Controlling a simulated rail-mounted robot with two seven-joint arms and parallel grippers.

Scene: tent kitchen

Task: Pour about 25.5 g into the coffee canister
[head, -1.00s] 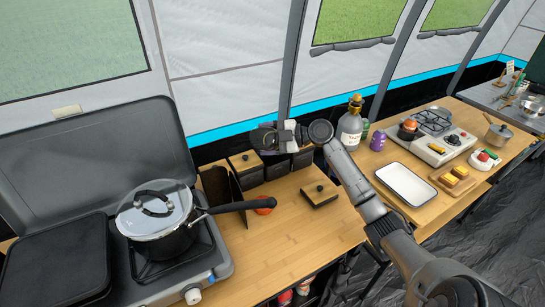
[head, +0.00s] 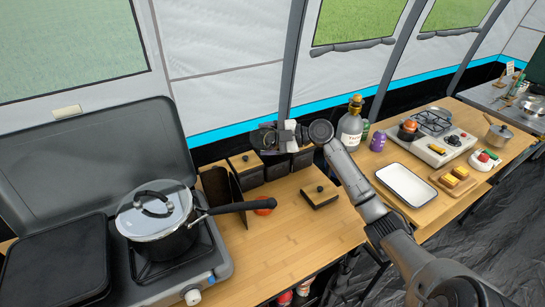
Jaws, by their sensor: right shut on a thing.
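Several black canisters (head: 250,178) stand in a row at the back of the wooden counter; the left one wears a wooden lid (head: 244,161). I cannot read which one is the coffee canister. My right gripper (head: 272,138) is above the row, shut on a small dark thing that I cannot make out. The gripper and wrist hide the tops of the canisters behind. My left gripper is not in view.
A lidded pot (head: 155,212) sits on the camp stove (head: 222,262) at left, its handle reaching over the counter. A red round thing (head: 264,207) lies by the handle. A bottle (head: 350,128), a purple can (head: 378,141) and a white tray (head: 407,186) are at right.

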